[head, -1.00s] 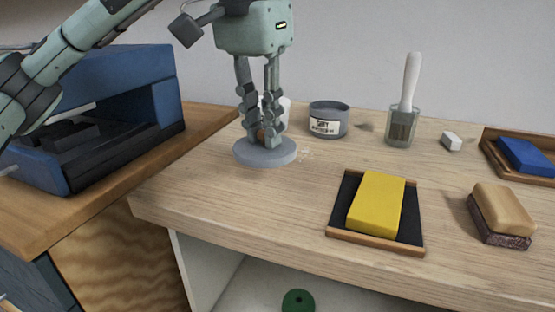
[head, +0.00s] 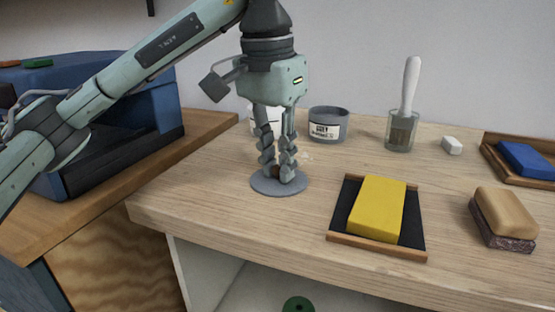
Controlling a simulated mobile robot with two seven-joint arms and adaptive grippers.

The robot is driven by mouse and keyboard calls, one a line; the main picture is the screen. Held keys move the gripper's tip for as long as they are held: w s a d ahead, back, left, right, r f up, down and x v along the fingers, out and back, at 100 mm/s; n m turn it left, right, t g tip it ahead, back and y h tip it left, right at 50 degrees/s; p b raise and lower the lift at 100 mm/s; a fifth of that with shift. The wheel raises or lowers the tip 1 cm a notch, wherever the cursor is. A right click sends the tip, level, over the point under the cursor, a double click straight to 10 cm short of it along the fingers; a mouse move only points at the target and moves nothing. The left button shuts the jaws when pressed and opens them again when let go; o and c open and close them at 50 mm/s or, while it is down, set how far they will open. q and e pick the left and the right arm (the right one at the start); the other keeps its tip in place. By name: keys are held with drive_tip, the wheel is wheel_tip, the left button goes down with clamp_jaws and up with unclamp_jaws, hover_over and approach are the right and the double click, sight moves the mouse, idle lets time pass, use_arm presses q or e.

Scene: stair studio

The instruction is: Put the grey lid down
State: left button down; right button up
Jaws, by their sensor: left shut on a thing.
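The grey lid (head: 262,188) is a flat round disc with a small brown knob, at the left of the wooden bench top in the head view. It looks level and at or very near the wood; I cannot tell whether it touches. My left gripper (head: 281,174) points straight down over it, shut on its knob, which the fingers mostly hide. The grey tin (head: 328,127), labelled and without a lid on it, stands behind and to the right of the lid. My right gripper is not in view.
A black tray (head: 346,196) with a yellow block (head: 377,208) lies right of the lid. A sanding block (head: 503,218), a glass with a brush (head: 402,132), a white eraser (head: 452,145) and a blue block (head: 526,159) stand further right. A white cup is partly hidden behind the gripper.

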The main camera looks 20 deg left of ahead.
sight(272, 182)
use_arm(q)
drive_tip(key=c, duration=1.4)
unclamp_jaws()
drive_tip(key=shift+c, duration=0.2)
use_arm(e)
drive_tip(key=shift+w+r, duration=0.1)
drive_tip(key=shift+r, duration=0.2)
use_arm(q)
wheel_tip(272, 182, up, 12)
drive_tip(key=s+p, duration=0.1)
drive_tip(key=p, duration=0.2)
drive_tip(key=shift+s+a, duration=0.25)
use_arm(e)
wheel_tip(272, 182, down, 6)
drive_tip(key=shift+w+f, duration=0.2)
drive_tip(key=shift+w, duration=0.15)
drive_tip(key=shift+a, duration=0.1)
